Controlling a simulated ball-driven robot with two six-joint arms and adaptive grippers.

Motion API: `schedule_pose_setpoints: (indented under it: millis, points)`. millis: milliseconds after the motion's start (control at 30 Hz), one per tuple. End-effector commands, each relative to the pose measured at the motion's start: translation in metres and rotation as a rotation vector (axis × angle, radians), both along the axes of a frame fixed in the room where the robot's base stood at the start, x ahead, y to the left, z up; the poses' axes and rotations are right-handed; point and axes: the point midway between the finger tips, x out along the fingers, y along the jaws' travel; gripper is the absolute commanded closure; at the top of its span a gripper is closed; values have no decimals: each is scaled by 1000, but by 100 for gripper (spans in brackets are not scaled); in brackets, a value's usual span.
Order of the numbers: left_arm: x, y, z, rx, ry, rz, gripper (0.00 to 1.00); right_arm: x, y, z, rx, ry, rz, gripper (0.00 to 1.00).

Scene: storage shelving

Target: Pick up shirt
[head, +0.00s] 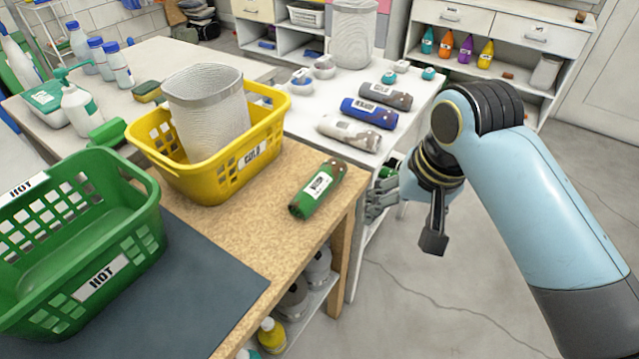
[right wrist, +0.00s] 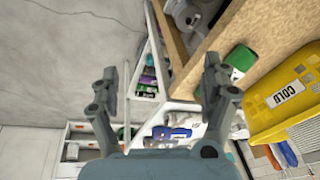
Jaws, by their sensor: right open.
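A rolled green bundle with a white label (head: 319,187), which looks like a rolled shirt, lies on the wooden tabletop near its right edge. It also shows as a green patch (right wrist: 241,57) in the right wrist view, partly behind a finger. Similar rolls, grey (head: 386,96), blue (head: 369,112) and white (head: 349,133), lie on the white table behind. My right gripper (head: 382,198) is open and empty, just right of the table edge, apart from the green roll. Its two spread fingers (right wrist: 160,78) show in the right wrist view. My left gripper is not in view.
A yellow basket (head: 205,184) labelled COLD holds a white mesh bin (head: 207,115) left of the green roll. A green basket (head: 84,294) labelled HOT stands at the front left. Shelves with bottles (head: 271,335) sit under the wooden table. The floor (head: 450,290) at right is clear.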

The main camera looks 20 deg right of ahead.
Motion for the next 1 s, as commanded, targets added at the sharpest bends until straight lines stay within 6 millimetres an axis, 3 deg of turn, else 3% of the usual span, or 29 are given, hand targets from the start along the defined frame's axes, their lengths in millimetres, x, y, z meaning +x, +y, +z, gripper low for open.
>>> schedule_pose_setpoints:
  millis: [33, 200, 333, 467, 700, 1000]
  points:
    - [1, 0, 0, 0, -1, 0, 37, 20, 7, 2, 30, 3, -45, 19]
    - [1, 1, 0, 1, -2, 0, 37, 84, 34, 9, 133, 44, -223, 19]
    - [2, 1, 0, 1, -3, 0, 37, 122, 54, 21, 196, 77, -332, 19]
    - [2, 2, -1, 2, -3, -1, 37, 137, 64, 21, 220, 97, -380, 19]
    - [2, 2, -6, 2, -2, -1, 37, 146, 71, -16, 223, 99, -389, 19]
    - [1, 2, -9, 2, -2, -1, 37, 155, 81, -44, 223, 99, -386, 19]
